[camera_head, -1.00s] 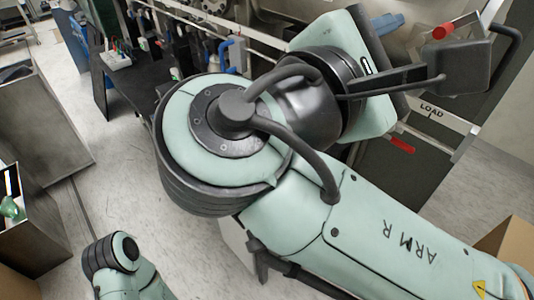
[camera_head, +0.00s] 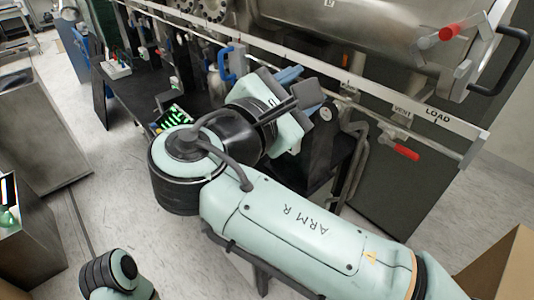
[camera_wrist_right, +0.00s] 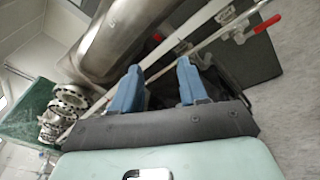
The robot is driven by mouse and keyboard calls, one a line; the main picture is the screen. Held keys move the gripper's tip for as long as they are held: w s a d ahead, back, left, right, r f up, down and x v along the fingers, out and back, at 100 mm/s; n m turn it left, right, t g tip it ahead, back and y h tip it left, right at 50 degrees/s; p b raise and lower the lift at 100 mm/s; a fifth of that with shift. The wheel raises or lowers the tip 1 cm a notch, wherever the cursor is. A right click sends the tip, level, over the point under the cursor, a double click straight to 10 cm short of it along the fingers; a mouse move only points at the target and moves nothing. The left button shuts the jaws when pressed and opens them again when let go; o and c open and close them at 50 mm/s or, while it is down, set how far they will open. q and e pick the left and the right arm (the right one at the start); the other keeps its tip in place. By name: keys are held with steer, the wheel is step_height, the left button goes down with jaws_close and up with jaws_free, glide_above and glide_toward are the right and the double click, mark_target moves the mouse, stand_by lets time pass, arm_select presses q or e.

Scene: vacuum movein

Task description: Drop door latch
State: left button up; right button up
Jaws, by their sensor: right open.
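The door latch, a metal piece with a red grip (camera_head: 450,32), sits at the right end of the steel chamber (camera_head: 350,35) in the head view, beside a black bar handle (camera_head: 512,60). No gripper touches it. My right gripper (camera_wrist_right: 157,70) is open and empty, its two blue fingers apart in the wrist view. In the head view the right arm reaches to the middle, left of and below the latch; a blue finger (camera_head: 288,75) shows beyond the wrist. My left arm's link is at the bottom left, but its gripper is out of frame.
A rail marked VENT and LOAD runs below the chamber, with a red-handled valve (camera_head: 406,152) under it. A black bench (camera_head: 130,85) stands at the back left. A cardboard box (camera_head: 505,268) is at the lower right.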

steer(key=w+a+f+n+g+y, duration=0.1)
steer(key=w+f, duration=0.3)
steer(key=f, duration=0.6)
steer(key=w+a+f+n+y, duration=0.2)
steer(key=w+a+f+y, duration=0.1)
steer(key=f, duration=0.7)
steer(key=shift+w+a+f+g+b, duration=0.15)
steer(key=shift+w+a+g+b, duration=0.2)
steer(key=shift+w, duration=0.4)
steer(key=shift+d, duration=0.1)
